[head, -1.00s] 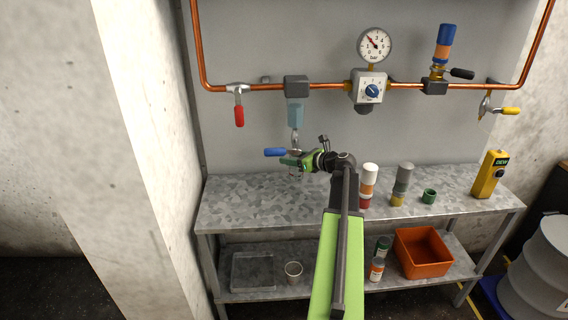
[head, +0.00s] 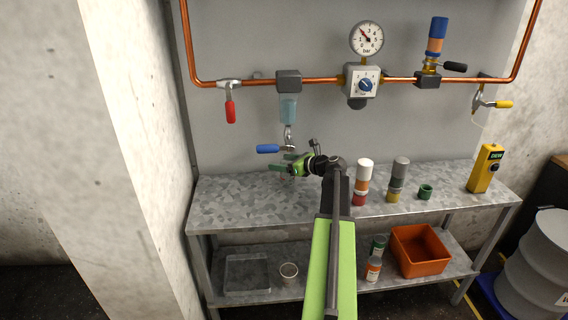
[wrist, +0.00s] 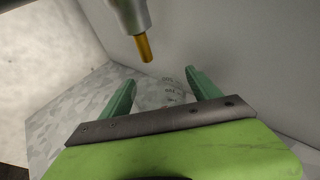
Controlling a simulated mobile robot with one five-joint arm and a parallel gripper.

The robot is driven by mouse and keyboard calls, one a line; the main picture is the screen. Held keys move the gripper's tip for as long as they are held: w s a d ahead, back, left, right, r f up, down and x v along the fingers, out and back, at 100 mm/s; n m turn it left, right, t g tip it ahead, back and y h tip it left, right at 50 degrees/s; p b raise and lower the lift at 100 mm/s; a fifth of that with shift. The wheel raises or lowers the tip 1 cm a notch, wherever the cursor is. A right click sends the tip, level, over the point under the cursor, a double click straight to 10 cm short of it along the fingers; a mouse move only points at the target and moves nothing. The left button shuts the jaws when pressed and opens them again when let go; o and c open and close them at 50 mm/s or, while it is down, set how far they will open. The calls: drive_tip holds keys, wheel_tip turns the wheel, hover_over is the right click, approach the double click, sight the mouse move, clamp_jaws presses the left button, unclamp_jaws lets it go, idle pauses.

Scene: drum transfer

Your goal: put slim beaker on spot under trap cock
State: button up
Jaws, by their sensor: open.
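The trap cock (head: 289,136) hangs under the clear trap bowl on the copper pipe, with its blue lever (head: 268,149) pointing left. Its brass outlet (wrist: 145,48) shows in the wrist view, above and beyond my fingers. My gripper (head: 287,164) is open, just below the cock and over the left part of the bench top. The spot under the cock cannot be made out.
The lower shelf holds a clear tray (head: 247,273), a cup (head: 288,270) and an orange bin (head: 420,250).

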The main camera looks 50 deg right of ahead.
drive_tip(key=shift+r, duration=0.15)
drive_tip(key=p+v, duration=0.3)
drive_tip(key=v, duration=0.9)
drive_tip(key=shift+p, duration=0.4)
